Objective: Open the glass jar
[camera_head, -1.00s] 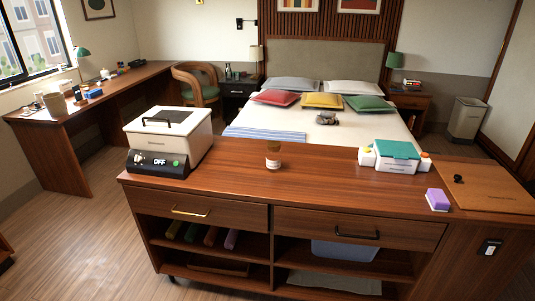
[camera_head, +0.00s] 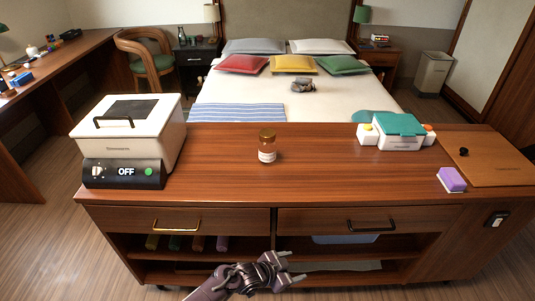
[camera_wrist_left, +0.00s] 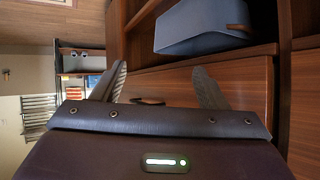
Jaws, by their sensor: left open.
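The glass jar (camera_head: 267,146) stands upright on the wooden counter (camera_head: 320,183), near its middle. It has a brownish lid (camera_head: 267,134) on top and a pale label on its front. My left gripper (camera_head: 292,268) is open and empty, low in front of the cabinet's shelves, below the drawers and well below the jar. In the left wrist view its two fingers (camera_wrist_left: 160,85) are spread apart with nothing between them; the jar does not show there. My right gripper is not in view.
A white cooker (camera_head: 130,135) with an "OFF" panel stands left on the counter. A white box with a teal lid (camera_head: 399,124), a purple sponge (camera_head: 452,179) and a wooden board (camera_head: 495,160) are on the right. Counter around the jar is clear.

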